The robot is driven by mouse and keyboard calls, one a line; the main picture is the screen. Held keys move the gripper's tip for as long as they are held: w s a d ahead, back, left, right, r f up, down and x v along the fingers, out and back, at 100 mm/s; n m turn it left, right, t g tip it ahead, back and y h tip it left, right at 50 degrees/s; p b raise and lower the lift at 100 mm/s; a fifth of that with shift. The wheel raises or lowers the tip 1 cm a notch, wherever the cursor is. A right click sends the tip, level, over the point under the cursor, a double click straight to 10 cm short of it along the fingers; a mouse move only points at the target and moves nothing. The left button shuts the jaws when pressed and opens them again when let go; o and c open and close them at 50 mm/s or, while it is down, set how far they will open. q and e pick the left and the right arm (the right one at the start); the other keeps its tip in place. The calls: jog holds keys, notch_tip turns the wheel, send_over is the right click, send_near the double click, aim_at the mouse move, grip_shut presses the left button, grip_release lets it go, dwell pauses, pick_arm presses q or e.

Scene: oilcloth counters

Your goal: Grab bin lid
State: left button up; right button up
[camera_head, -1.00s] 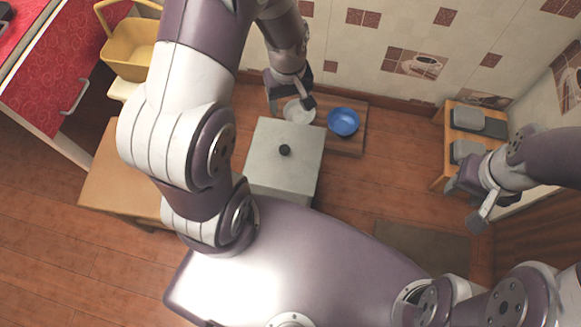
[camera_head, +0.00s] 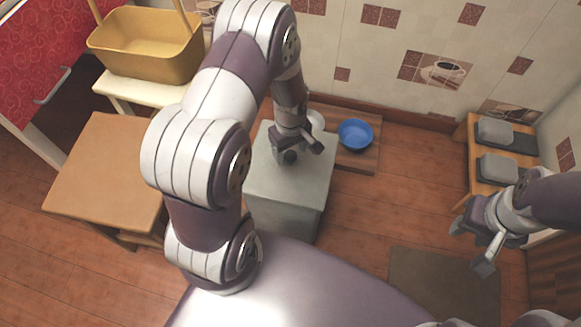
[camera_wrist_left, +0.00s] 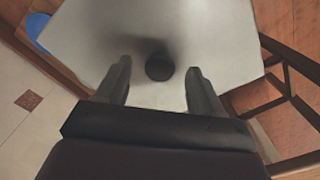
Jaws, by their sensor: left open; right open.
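The grey bin (camera_head: 285,205) stands on the floor in front of my base, with a flat grey lid (camera_head: 308,180) on top. In the left wrist view the lid (camera_wrist_left: 215,35) fills the middle, and its round dark knob (camera_wrist_left: 159,66) sits between and just beyond my left fingertips. My left gripper (camera_head: 302,152) is open and empty, above the lid close to the knob. The arm partly hides the lid and knob in the head view. My right gripper (camera_head: 473,245) is open and empty at the right, away from the bin.
A blue bowl (camera_head: 355,134) and a partly hidden pale bowl (camera_head: 317,121) stand on a low wooden board (camera_head: 368,160) behind the bin. A wooden table (camera_head: 105,165) and a yellow basket (camera_head: 150,60) are at the left. A shelf with grey containers (camera_head: 497,168) is at the right.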

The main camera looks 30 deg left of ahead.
pick_arm(q)
jog(key=shift+f, duration=0.6)
jog(key=shift+r, duration=0.15)
jog(key=shift+c, duration=0.3)
grip_shut()
jog(key=shift+r, duration=0.15)
